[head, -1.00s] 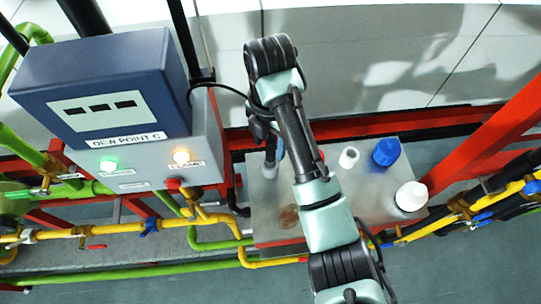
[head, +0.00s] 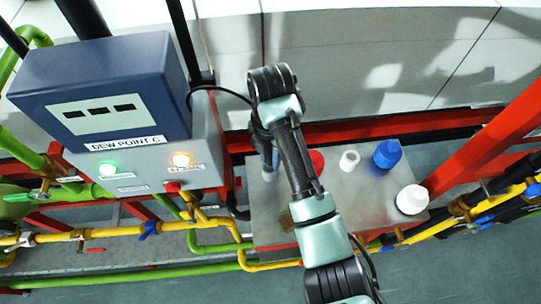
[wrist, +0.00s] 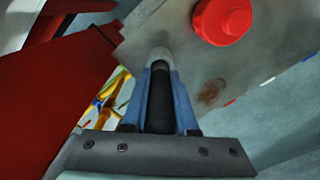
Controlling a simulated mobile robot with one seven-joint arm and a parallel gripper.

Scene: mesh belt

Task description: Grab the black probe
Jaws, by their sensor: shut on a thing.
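The black probe (wrist: 160,100) is a dark cylinder between the two blue fingers of my gripper (wrist: 160,112) in the wrist view. The fingers are shut on it along its sides. A pale grey tip shows past the fingers, over the metal bench top (wrist: 180,45). In the head view my gripper (head: 270,157) hangs at the left part of the bench, and my arm hides most of the probe. A black cable runs from the dew point box (head: 105,85) to behind my wrist.
A red cap-like container (wrist: 222,20) stands beside the gripper on the bench. A white cup (head: 349,160), a blue bottle (head: 386,154) and a white jar (head: 411,199) stand to the right. Red frame bars (head: 490,130) and yellow and green pipes surround the bench.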

